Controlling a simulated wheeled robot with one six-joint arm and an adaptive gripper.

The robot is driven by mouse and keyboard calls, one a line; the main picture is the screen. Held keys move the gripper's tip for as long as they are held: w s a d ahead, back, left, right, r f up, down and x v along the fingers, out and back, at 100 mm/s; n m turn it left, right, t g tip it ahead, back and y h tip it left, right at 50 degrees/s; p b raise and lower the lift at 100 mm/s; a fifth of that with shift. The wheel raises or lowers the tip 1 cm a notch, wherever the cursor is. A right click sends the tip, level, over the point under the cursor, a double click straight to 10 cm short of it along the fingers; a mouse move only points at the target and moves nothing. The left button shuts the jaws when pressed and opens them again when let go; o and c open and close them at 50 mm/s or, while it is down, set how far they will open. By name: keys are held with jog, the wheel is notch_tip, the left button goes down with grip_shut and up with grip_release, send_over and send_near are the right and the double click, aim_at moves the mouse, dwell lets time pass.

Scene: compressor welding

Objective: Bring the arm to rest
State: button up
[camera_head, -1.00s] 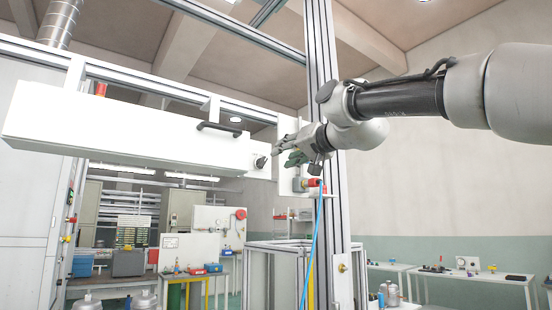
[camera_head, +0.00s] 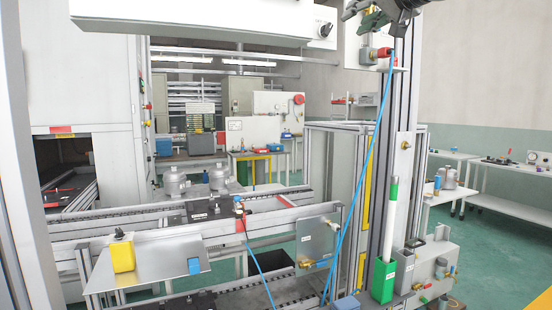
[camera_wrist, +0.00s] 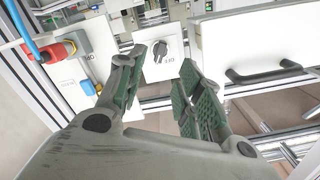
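My gripper (camera_wrist: 162,66) is open and empty in the wrist view, its two green-padded fingers spread apart. A black rotary switch (camera_wrist: 160,50) on a white panel marked OFF shows just past and between the fingertips; I cannot tell whether they touch it. In the head view only a bit of my gripper (camera_head: 376,18) shows at the top edge, and the rest of my arm is out of the picture. The switch (camera_head: 325,29) sits at the right end of the long white box (camera_head: 230,28), to the left of my gripper.
A black handle (camera_wrist: 272,72) is to the right. An upright metal post (camera_head: 402,130) with a blue hose stands below my gripper. A conveyor (camera_head: 140,222) runs below.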

jog(key=s+d+f+n+g+h, duration=0.1)
jog(key=s+f+g, duration=0.15)
jog(key=f, duration=0.85)
jog(key=s+d+f+n+g+h, duration=0.1)
jog(key=f+g, duration=0.3)
jog(key=f, duration=0.7)
jog(key=s+d+f+g+h, duration=0.2)
jog(key=s+d+f+g, duration=0.1)
jog(key=s+f, duration=0.6)
jog(key=s+d+f+g+h, duration=0.1)
jog(key=s+d+f+g, duration=0.2)
jog(key=s+d+f, duration=0.3)
jog(key=s+f, duration=0.4)
jog(key=f, duration=0.5)
jog(key=shift+s+f+h, duration=0.15)
jog(key=shift+f+h, duration=0.2)
jog(key=shift+h, duration=0.05)
